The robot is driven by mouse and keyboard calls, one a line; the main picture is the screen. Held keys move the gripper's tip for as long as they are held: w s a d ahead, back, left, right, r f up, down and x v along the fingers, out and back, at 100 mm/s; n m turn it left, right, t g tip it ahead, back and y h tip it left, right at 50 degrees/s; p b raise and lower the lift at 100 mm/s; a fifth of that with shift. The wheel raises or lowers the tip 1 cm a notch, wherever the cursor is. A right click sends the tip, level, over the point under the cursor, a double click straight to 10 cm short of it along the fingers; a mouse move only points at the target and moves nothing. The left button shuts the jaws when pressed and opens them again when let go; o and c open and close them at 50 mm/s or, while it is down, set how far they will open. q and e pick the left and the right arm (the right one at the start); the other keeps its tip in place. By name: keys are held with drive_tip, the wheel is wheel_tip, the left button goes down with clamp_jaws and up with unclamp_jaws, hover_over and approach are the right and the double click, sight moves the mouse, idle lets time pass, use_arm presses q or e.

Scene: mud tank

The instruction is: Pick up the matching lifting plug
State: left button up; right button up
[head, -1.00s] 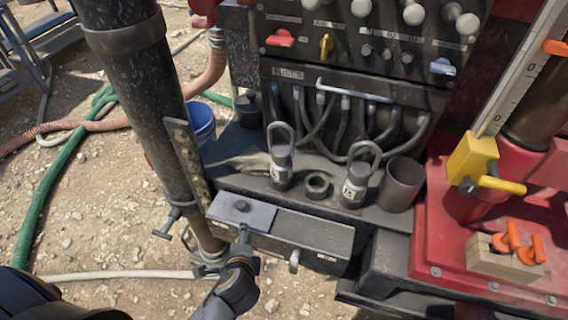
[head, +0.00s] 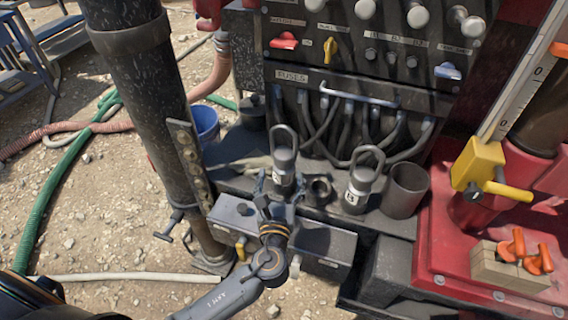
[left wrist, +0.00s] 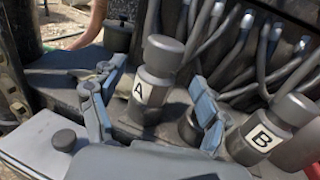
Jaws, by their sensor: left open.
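Lifting plug A (head: 284,160), a dark grey cylinder with a bail loop on top and a white label, stands upright on the ledge. In the left wrist view plug A (left wrist: 158,75) shows its letter clearly. Lifting plug B (head: 357,186), of like shape, stands to its right, and its label also shows in the left wrist view (left wrist: 266,135). My left gripper (head: 280,188) is open at plug A, with its blue-grey fingers (left wrist: 152,112) on either side of the plug. I cannot tell whether they touch it. My right gripper is not in view.
A dark ring (head: 319,190) sits between the plugs, and an open grey cup (head: 404,190) stands right of plug B. A grey box (head: 310,240) lies in front of the ledge. Cables and a control panel (head: 375,50) rise behind. A thick dark pipe (head: 140,90) stands left.

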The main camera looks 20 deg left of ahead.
sight(284, 156)
use_arm(q)
drive_tip(key=x, duration=0.6)
drive_tip(key=shift+w+r+p, duration=0.15)
drive_tip(key=shift+w+p, duration=0.15)
drive_tip(key=shift+p, duration=0.1)
clamp_jaws()
drive_tip(key=shift+w+r, duration=0.1)
drive_tip(key=shift+r, duration=0.1)
